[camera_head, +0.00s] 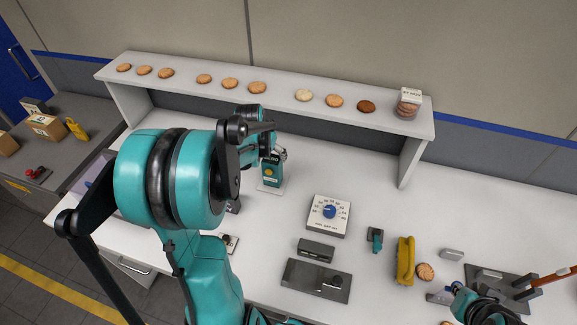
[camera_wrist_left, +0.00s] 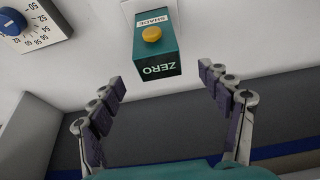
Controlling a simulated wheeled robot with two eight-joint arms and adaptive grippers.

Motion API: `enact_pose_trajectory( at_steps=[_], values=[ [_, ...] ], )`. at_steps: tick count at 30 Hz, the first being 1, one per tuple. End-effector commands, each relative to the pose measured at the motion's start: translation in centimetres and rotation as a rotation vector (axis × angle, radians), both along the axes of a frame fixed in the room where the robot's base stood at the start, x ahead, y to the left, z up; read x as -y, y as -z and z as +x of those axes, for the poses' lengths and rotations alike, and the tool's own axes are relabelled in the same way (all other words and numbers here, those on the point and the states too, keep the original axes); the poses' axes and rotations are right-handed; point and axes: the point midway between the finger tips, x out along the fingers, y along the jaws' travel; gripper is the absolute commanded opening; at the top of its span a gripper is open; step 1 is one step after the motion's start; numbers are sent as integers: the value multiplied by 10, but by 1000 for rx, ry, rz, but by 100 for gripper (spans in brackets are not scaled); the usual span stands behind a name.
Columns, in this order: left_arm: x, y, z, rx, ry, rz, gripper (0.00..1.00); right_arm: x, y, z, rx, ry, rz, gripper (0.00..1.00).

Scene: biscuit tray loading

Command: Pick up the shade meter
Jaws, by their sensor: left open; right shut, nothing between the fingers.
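The shade meter (camera_head: 271,174) is a teal box with a yellow button, standing on a white plate on the table below the shelf. In the left wrist view the shade meter (camera_wrist_left: 154,45) shows its SHADE label and its ZERO end, which faces the gripper. My left gripper (camera_wrist_left: 162,78) is open, its purple-padded fingers spread to either side of that end and apart from it. In the head view my left arm partly hides this gripper. My right gripper (camera_head: 438,296) is shut and empty at the lower right, far from the meter.
A shelf (camera_head: 290,92) with several biscuits runs along the back. A white dial box (camera_head: 323,228) with a blue knob stands right of the meter. A dark plate (camera_head: 303,283), a yellow object (camera_head: 404,262) and a dark rack (camera_head: 498,272) lie nearer. The table's right rear is clear.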

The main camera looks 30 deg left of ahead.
Motion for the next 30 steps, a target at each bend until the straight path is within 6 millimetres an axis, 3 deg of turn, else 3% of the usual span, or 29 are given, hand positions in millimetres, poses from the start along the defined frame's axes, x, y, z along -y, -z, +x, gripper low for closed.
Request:
enact_pose_trajectory(
  at_steps=[12,22,23,30],
  values=[
    [-2,56,20,1,2,0,78,0,16,0,0,0,0,0],
    [-3,63,23,1,2,1,78,0,16,0,0,0,0,0],
    [-3,63,23,1,2,1,72,0,16,0,0,0,0,0],
    [-3,63,23,1,2,0,10,0,16,0,0,0,0,0]
  ],
)
